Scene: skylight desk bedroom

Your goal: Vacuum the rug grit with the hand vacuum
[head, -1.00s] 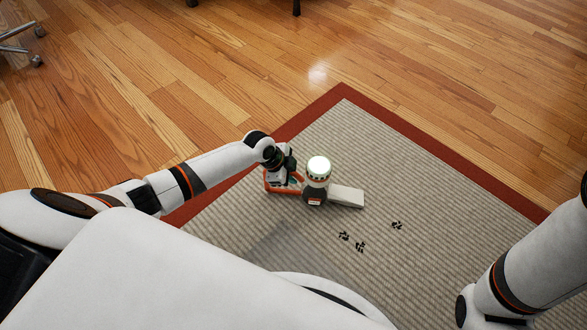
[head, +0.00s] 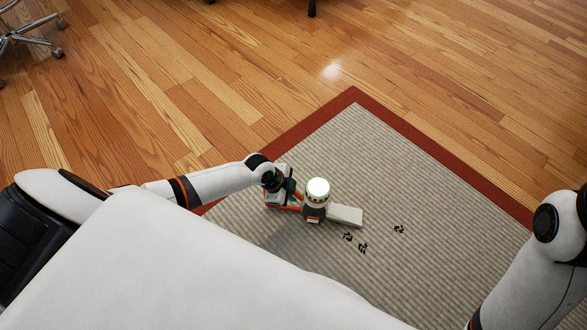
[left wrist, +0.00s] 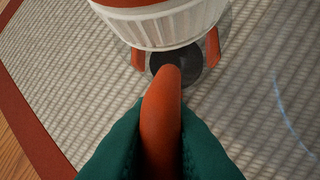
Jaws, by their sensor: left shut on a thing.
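The hand vacuum (head: 318,192) is over the beige rug (head: 375,165), its pale nozzle pointing right. My left gripper (head: 284,190) is shut on the vacuum's orange handle, which shows between the green fingers in the left wrist view (left wrist: 162,125). The vacuum's white ribbed body (left wrist: 160,22) fills the top of that view. Dark grit lies on the rug in small clumps: two (head: 348,237) (head: 363,248) just below the nozzle and one (head: 399,230) farther right. The nozzle is apart from them. I cannot tell whether it touches the rug. My right gripper is out of view.
The rug has a dark red border (head: 445,155) and lies on a wooden floor (head: 200,80). Chair casters (head: 55,38) stand at the upper left, and dark furniture legs (head: 312,8) show at the top. The rug around the grit is clear.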

